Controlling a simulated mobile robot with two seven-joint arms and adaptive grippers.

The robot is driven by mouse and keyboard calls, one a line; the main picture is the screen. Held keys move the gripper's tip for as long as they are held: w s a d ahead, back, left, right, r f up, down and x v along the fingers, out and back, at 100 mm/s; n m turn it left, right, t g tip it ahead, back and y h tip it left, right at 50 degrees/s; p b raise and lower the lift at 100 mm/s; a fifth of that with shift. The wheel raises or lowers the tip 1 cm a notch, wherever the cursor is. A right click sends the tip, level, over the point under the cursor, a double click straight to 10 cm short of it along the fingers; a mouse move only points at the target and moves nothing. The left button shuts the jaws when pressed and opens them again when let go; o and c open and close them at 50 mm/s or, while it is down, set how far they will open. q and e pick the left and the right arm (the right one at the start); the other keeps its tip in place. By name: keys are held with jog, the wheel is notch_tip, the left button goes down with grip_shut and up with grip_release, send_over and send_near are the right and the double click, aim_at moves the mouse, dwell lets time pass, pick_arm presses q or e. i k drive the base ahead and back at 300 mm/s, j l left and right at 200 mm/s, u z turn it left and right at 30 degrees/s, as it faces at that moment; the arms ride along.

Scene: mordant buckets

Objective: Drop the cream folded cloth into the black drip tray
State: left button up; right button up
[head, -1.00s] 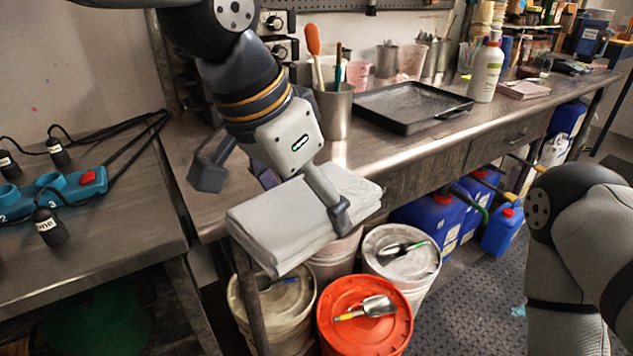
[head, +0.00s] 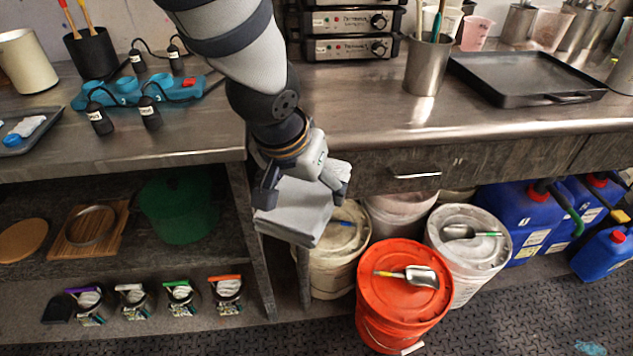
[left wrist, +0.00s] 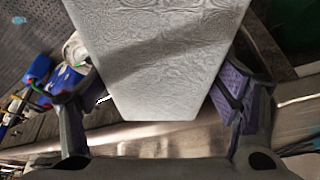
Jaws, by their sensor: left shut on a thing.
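The cream folded cloth (head: 297,212) looks pale grey-white, a thick folded block. My left gripper (head: 302,188) is shut on it and holds it in the air, in front of the bench edge and above the buckets. The left wrist view shows the cloth (left wrist: 160,60) between the two fingers of my left gripper (left wrist: 163,100). The black drip tray (head: 528,76) lies flat on the steel bench at the upper right, apart from the cloth, and looks empty. My right gripper is not in view.
A metal tool pot (head: 427,68) stands left of the tray, and stacked control boxes (head: 350,48) are behind. An orange-lidded bucket (head: 404,300) and white-lidded buckets (head: 470,262) stand below. The bench front (head: 400,115) is clear.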

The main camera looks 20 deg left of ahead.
aim_at(513, 79)
jog(key=i+l+u, duration=0.1)
jog(key=l, duration=0.45)
jog(key=i+l+u, duration=0.15)
jog(key=l, duration=0.4)
jog(key=i+l+u, duration=0.1)
jog(key=l, duration=0.5)
jog(key=i+l+u, duration=0.15)
jog(key=l, duration=0.4)
